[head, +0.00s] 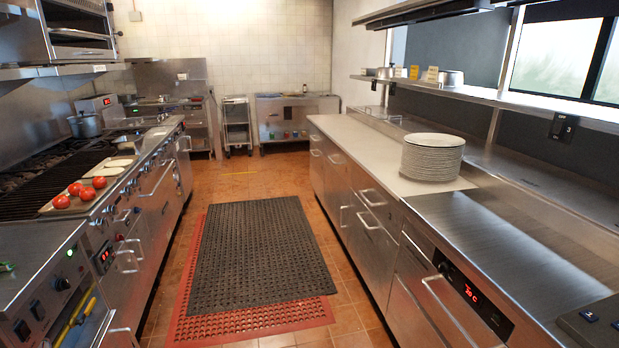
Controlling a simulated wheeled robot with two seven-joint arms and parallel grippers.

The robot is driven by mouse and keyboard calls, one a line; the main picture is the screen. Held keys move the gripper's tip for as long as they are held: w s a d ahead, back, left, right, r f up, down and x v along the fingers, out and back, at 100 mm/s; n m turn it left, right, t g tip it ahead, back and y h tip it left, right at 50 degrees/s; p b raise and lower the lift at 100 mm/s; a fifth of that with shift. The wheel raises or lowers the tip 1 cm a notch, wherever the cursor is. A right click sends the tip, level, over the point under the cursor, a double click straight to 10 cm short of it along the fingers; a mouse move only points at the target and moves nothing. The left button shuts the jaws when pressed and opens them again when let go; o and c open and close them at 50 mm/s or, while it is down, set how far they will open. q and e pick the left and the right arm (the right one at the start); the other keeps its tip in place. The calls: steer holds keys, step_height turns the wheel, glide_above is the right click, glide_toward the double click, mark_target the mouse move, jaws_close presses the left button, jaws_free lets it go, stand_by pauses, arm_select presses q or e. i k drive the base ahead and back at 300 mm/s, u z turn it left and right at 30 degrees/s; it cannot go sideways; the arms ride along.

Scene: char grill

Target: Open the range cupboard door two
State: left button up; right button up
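The range (112,205) runs along the left side, with a row of knobs and steel fronts below its cooking top. Several bar handles show on these fronts, among them a near handle (131,250) and a handle farther along (186,144). The fronts are seen at a steep angle and look closed. I cannot tell which one is cupboard door two. Neither of my grippers shows in the head view.
An aisle of orange tile (205,187) runs between the range and the right counter (345,135). A black mat (258,250) over a red mat (245,318) covers its middle. Plates (432,158) stand on the right counter. Tomatoes (76,188) sit on the range side.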

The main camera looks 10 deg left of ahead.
mark_target(138, 240)
steer(key=u, duration=0.05)
steer(key=i, duration=2.4)
steer(key=u, duration=1.1)
steer(key=i, duration=1.95)
steer(key=u, duration=0.75)
